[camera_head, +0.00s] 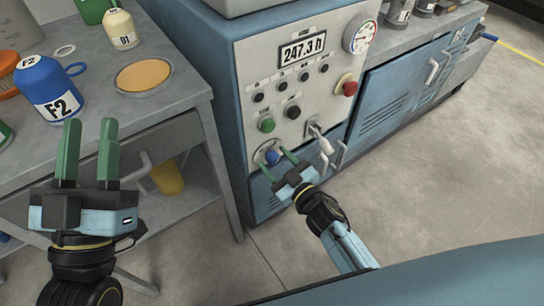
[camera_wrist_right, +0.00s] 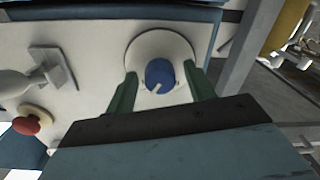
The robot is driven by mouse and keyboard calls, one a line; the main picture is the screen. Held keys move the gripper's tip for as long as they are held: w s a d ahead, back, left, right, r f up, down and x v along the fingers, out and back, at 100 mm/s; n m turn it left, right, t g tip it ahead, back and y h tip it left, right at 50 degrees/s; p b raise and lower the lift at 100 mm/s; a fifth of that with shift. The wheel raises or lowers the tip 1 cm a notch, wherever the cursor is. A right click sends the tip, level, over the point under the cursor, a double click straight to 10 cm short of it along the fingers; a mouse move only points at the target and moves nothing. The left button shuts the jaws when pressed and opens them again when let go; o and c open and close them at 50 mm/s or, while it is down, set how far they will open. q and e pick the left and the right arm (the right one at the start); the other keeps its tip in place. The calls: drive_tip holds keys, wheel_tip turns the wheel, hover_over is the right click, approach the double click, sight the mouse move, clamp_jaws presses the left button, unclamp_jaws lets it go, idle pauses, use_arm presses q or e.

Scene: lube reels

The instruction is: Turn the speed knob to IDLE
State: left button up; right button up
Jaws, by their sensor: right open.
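The speed knob (camera_head: 271,157) is a blue knob on a round white dial plate, low on the left of the machine's control panel. In the right wrist view the knob (camera_wrist_right: 160,75) has a pale pointer line toward the lower left of its face; the dial labels are not readable. My right gripper (camera_head: 284,162) is open with its green fingers at the dial. In the right wrist view its fingertips (camera_wrist_right: 160,85) stand on either side of the knob, with gaps showing. My left gripper (camera_head: 88,150) is open and empty in front of the grey bench.
The panel (camera_head: 290,85) also holds a display reading 247.3 h, a gauge (camera_head: 360,34), a red button (camera_head: 349,88), a green button (camera_head: 267,125) and a lever (camera_head: 321,139) right of the knob. A blue F2 jug (camera_head: 50,90) stands on the bench (camera_head: 185,100).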

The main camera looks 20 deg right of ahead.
drive_tip(key=shift+w+a, duration=0.1)
drive_tip(key=shift+w, duration=0.05)
drive_tip(key=shift+c, duration=0.2)
drive_tip(key=c, duration=0.9)
